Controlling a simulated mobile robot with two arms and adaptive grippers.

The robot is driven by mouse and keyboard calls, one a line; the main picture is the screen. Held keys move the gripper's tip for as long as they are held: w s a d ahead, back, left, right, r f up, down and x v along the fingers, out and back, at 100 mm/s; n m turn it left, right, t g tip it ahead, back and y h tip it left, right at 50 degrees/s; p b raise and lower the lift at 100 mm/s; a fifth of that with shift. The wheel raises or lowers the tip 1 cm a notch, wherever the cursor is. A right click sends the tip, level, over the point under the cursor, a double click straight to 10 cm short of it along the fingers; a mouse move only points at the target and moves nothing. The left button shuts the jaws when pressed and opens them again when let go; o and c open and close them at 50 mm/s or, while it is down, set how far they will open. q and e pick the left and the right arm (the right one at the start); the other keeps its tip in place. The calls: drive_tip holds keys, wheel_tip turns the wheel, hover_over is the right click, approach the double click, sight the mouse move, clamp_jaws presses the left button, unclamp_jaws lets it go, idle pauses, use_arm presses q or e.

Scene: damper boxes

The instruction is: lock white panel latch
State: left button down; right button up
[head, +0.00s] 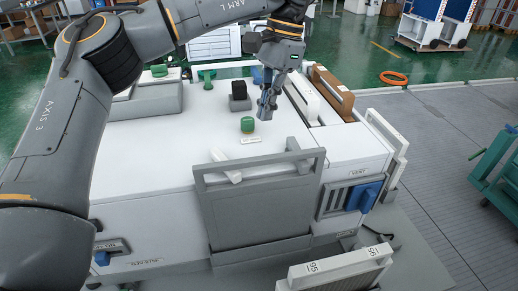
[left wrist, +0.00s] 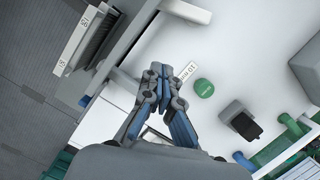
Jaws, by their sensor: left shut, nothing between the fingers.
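A white box unit (head: 150,160) fills the middle of the head view. A grey panel (head: 255,205) with a raised frame stands at its front edge. A small white lever (head: 227,172) sits inside that frame, tilted; I cannot tell whether it is the white panel latch or how it is set. My left gripper (head: 267,108) hangs above the top, behind the grey panel and near a green button (head: 248,125). In the left wrist view, the left gripper (left wrist: 168,78) is shut and empty, beside the green button (left wrist: 203,88). My right gripper is not in view.
A black knob on a grey block (head: 239,96) stands on the top. Brown and white upright panels (head: 332,92) line the back right. A blue handle (head: 365,195) is on the right front. A teal cart (head: 498,170) stands at the far right, beyond open grey floor (head: 435,140).

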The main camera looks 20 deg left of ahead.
use_arm(q)
drive_tip(key=b+x, duration=0.1)
drive_tip(key=x, duration=0.8)
drive_tip(key=shift+s+f, duration=0.1)
drive_tip(key=shift+f, duration=0.25)
drive_tip(key=s, duration=0.1)
drive_tip(key=s+a+p, duration=0.1)
drive_tip(key=shift+s+a, duration=0.25)
drive_tip(key=shift+a, duration=0.05)
drive_tip(key=shift+s+a+p, duration=0.3)
drive_tip(key=shift+s, duration=0.3)
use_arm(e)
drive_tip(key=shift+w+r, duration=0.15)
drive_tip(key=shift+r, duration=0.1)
use_arm(q)
drive_tip(key=shift+w, duration=0.1)
